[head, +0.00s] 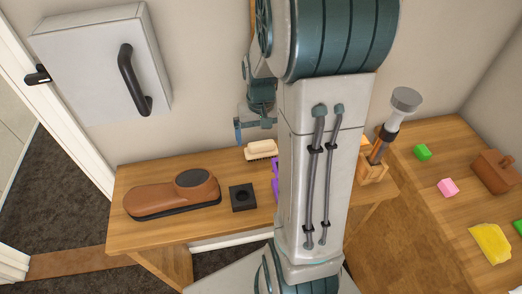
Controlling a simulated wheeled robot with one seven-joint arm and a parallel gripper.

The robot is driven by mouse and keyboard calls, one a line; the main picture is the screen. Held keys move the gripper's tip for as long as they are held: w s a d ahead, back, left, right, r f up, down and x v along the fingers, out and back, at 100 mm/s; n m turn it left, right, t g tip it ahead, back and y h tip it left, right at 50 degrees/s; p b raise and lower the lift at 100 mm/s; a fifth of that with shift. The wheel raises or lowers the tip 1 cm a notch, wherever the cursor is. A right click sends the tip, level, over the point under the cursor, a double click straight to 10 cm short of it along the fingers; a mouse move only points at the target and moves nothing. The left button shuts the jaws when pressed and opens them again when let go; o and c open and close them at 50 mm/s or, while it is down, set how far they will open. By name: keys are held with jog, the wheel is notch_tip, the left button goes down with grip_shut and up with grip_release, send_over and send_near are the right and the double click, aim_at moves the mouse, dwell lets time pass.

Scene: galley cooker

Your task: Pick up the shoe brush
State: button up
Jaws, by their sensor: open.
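The shoe brush (261,148) looks like the small block with a pale cream back and dark bristles underneath. It lies on the wooden table near its back edge, left of my arm's big white link. My gripper (254,128) hangs above and slightly left of the brush, close to the wall in the picture. It is open, with a blue fingertip showing at its left; the other finger is hard to make out. I see no contact between gripper and brush.
A brown shoe (172,196) and a black square block (242,197) stand on the table (130,236). A purple object (275,180) is partly hidden by my arm. A wooden holder (372,173) stands right. A white wall cabinet (95,60) hangs upper left.

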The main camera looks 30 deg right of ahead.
aim_at(261, 142)
jog(key=shift+w+d+f+p, duration=0.1)
jog(key=shift+f+p, duration=0.1)
jog(key=shift+f, duration=0.7)
jog(key=shift+w+d+f+p, duration=0.1)
jog(key=shift+w+f+p, duration=0.05)
jog(key=shift+f, duration=0.75)
jog(key=shift+w+f+p, duration=0.1)
jog(key=shift+f+p, duration=0.1)
jog(key=shift+f, duration=0.7)
jog(key=shift+c, duration=0.3)
jog(key=c, duration=0.7)
